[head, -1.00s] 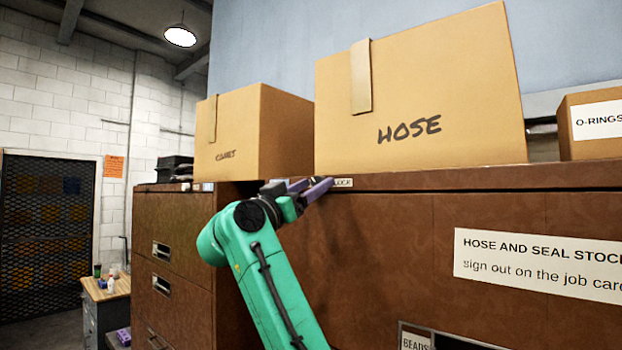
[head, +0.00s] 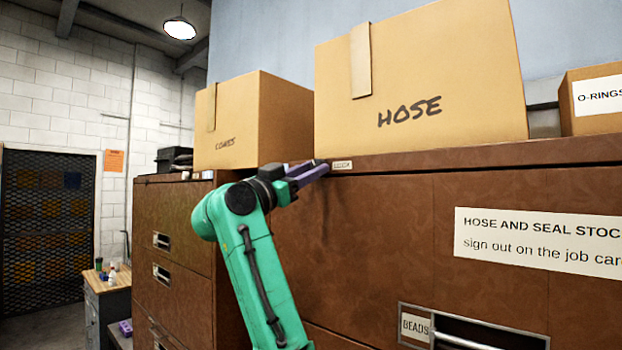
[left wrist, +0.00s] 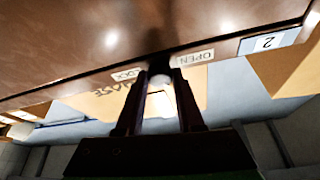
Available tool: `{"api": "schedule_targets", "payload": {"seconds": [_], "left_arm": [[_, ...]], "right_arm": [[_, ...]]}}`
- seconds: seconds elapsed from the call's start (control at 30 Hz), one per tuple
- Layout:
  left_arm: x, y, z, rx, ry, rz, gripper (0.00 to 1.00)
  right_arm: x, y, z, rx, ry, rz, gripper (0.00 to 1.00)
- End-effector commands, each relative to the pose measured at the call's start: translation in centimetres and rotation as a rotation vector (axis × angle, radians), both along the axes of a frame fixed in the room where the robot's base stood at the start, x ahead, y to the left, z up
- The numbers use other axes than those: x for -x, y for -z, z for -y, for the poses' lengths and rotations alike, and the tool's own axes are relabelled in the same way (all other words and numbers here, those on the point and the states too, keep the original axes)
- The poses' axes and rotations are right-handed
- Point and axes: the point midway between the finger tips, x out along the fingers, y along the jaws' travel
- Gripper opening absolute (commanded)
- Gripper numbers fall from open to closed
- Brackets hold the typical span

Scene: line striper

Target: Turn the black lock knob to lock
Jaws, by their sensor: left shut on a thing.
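My left gripper (head: 318,169) is at the top front edge of the brown cabinet (head: 380,215), just left of a small white label (head: 342,165). In the left wrist view its dark fingers (left wrist: 160,78) are closed on a small knob (left wrist: 159,80) that sits between the LOCK label (left wrist: 127,74) and the OPEN label (left wrist: 195,57). The knob is mostly hidden by the fingers; the part that shows looks pale in the glare. Its turned angle cannot be told. In the head view the knob is hidden. My right gripper is in neither view.
Cardboard boxes stand on the cabinet top: the HOSE box (head: 420,85) right above the gripper, a smaller box (head: 250,125) to the left, and an O-RINGS box (head: 595,100) at right. A BEADS drawer (head: 472,325) is low at right.

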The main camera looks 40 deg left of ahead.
Motion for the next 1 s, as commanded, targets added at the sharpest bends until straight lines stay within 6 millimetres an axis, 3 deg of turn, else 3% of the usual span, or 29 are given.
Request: {"api": "schedule_targets", "payload": {"seconds": [0.1, 0.37, 1.0], "left_arm": [[0.0, 0.5, -0.3, -0.102, -0.004, -0.009, 0.00], [0.0, 0.1, -0.6, -0.348, -0.004, -0.016, 0.00], [0.0, -0.8, -0.9, -0.955, 0.001, -0.029, 0.00]], "right_arm": [[-0.1, 1.2, 0.1, 0.001, 0.000, 0.001, 0.00], [-0.1, 1.5, 0.1, 0.002, 0.000, 0.001, 0.00], [0.0, -1.9, 0.1, 0.001, 0.000, 0.000, 0.00]]}}
